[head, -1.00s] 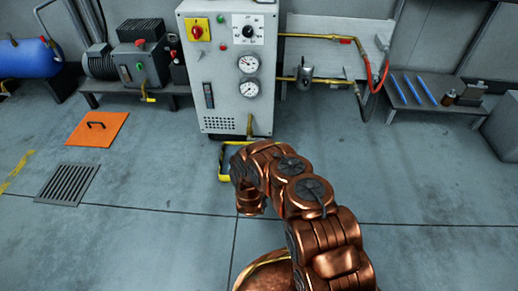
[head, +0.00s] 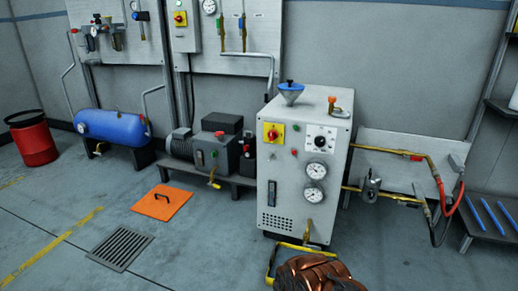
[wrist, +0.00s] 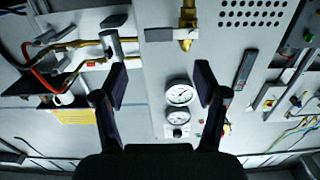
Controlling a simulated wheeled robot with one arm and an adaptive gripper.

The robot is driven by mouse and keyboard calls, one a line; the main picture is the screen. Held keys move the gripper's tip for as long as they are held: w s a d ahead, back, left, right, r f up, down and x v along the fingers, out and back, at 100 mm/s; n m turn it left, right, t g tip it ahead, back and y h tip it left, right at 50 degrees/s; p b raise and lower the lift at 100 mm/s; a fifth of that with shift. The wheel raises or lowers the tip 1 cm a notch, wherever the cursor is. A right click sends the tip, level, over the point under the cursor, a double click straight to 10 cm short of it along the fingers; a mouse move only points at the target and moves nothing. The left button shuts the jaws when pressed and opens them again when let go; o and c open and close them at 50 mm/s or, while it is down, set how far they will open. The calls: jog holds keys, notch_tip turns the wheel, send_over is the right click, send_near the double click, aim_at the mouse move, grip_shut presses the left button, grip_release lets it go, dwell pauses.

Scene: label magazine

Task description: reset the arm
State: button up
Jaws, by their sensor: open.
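My gripper (wrist: 161,85) shows in the wrist view with its two dark fingers spread wide and nothing between them. It faces the front of the grey cabinet (wrist: 155,60), which appears upside down there, with two round gauges (wrist: 179,105) between and beyond the fingers. In the head view only a copper-coloured part of my arm shows at the bottom edge, in front of the cabinet (head: 290,185); the gripper itself is out of that view.
A yellow-rimmed tray (head: 270,262) lies on the floor at the cabinet's foot. An orange plate (head: 162,202) and a floor grate (head: 120,248) lie to the left. A blue tank (head: 112,127) and a red bin (head: 35,140) stand farther left. Open floor lies at front left.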

jog(key=w+r+g+y+p, duration=0.1)
jog(key=w+r+g+p, duration=0.3)
jog(key=r, duration=0.7)
jog(key=w+r+y+p, duration=0.1)
jog(key=w+r+p, duration=0.1)
jog(key=r+p, duration=0.6)
jog(key=s+a+r+n+g+y+p, duration=0.15)
jog(key=s+r+p, duration=0.3)
jog(key=r, duration=0.65)
jog(key=s+a+r+g+y+p, duration=0.1)
jog(key=s+a+r+g+p, duration=0.3)
jog(key=r, duration=0.7)
jog(key=s+a+r+y+p, duration=0.1)
jog(key=s+r+y+p, duration=0.3)
jog(key=r, duration=0.6)
jog(key=s+r+n+g+p, duration=0.1)
jog(key=s+r+p, duration=0.4)
jog(key=s+r, duration=0.5)
jog(key=s+a+r+n+g+h+p, duration=0.1)
jog(key=s+r+g+p, duration=0.3)
jog(key=s+r, duration=0.6)
jog(key=s+a+r+n+g+p, duration=0.1)
jog(key=s+r+g+p, duration=0.2)
jog(key=s, duration=2)
notch_tip(320, 180, up, 8)
jog(key=p, duration=0.3)
jog(key=shift+s+f+p, duration=0.2)
jog(key=shift+p, duration=0.1)
jog(key=shift+n+g, duration=0.25)
jog(key=shift+c, duration=0.3)
